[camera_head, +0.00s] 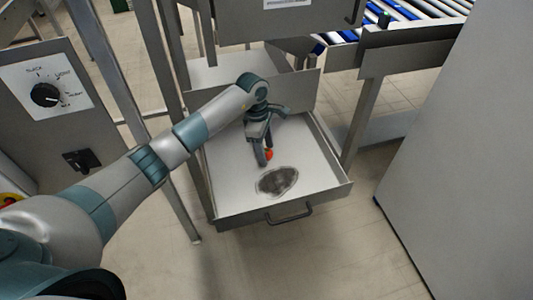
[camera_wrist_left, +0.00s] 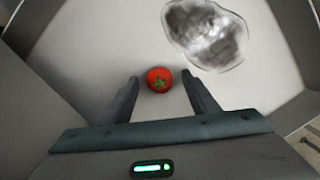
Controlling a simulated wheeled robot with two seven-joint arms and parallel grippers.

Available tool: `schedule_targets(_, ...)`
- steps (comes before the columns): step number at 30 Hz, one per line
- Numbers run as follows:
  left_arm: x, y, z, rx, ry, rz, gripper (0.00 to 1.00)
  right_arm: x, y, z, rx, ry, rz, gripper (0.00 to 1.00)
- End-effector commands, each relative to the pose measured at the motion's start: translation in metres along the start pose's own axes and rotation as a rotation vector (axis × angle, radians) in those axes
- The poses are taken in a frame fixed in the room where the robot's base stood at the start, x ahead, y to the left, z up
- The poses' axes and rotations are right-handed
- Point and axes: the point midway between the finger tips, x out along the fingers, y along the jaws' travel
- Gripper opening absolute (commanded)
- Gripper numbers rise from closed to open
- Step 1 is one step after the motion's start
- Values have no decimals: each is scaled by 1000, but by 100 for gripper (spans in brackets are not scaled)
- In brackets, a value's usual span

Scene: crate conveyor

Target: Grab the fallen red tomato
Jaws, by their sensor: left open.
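The red tomato (camera_wrist_left: 160,79) lies on the white floor of the pulled-out drawer, with its green stem toward the wrist camera. In the head view the tomato (camera_head: 269,154) is partly hidden behind my left gripper (camera_head: 265,160). My left arm comes in from the left and reaches down into the drawer. In the left wrist view the left gripper (camera_wrist_left: 168,84) is open, with the tomato between and slightly beyond its fingertips; I see no contact. My right gripper is not in view.
The drawer (camera_head: 335,190) has low grey walls and a front handle (camera_head: 289,214). A dark grey, blurry oval patch (camera_head: 277,181) lies in it, nearer the front. A metal post (camera_head: 180,185) stands left of the drawer, and a large grey panel (camera_head: 455,150) is at right.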

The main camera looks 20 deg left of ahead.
Motion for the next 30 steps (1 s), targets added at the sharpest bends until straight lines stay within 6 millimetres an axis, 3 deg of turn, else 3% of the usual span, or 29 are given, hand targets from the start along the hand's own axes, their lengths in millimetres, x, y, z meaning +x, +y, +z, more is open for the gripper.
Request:
schedule_targets(13, 0, 0, 0, 0, 0, 0, 55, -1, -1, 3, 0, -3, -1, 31)
schedule_targets(14, 0, 0, 0, 0, 0, 0, 52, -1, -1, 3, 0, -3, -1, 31)
schedule_targets(19, 0, 0, 0, 0, 0, 0, 12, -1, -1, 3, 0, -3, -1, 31)
schedule_targets(30, -1, 0, 0, 1, 0, 1, 10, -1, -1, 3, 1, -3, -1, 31)
